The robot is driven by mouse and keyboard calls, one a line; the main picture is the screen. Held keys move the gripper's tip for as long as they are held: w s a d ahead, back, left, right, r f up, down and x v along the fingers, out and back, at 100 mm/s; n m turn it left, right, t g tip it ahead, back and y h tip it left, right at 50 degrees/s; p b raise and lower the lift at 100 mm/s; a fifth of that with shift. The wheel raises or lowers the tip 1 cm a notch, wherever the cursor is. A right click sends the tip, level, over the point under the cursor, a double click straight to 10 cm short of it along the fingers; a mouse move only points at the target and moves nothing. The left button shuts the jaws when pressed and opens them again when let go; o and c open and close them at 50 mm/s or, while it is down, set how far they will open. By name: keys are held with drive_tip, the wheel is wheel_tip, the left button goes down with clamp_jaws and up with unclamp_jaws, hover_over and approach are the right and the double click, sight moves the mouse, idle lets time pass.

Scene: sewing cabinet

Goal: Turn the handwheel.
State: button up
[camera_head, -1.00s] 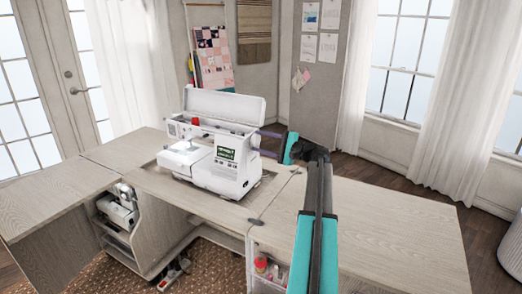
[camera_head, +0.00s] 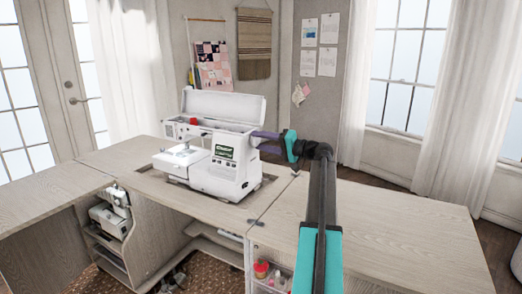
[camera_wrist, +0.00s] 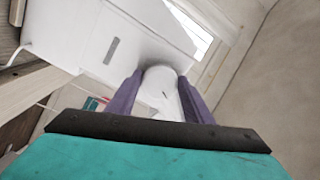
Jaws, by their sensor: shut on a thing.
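The white sewing machine (camera_head: 226,172) stands upright in the cabinet top with its top lid raised and a green display lit on its front. My gripper (camera_head: 262,142) reaches its right side from the right, with purple fingers level with the upper body. The wrist view shows the handwheel (camera_wrist: 162,82) as a rounded white knob between the two purple fingers of my gripper (camera_wrist: 158,92). The fingers are shut on it from both sides. In the head view the handwheel is mostly hidden by the fingers and the machine's body.
The pale wooden cabinet top (camera_head: 400,210) is bare on the right, beneath my arm. An open storage door with shelves (camera_head: 112,225) stands at the left. A red spool (camera_head: 193,121) sits on the machine. A drawer with small bottles (camera_head: 268,272) shows below the top.

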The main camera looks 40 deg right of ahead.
drive_tip(key=n+b, duration=0.3)
drive_tip(key=shift+f, duration=0.4)
drive_tip(key=shift+r+n+b, duration=0.15)
drive_tip(key=shift+n+b, duration=1.2)
drive_tip(key=shift+n, duration=0.05)
drive_tip(key=o, duration=1)
drive_tip(key=shift+d+r, duration=0.1)
drive_tip(key=shift+s, duration=0.1)
drive_tip(key=p+v, duration=0.1)
drive_tip(key=v, duration=1.2)
drive_tip(key=shift+s+d+p, duration=0.15)
drive_tip(key=shift+s+p, duration=0.15)
drive_tip(key=shift+p, duration=0.1)
drive_tip(key=shift+r, duration=0.1)
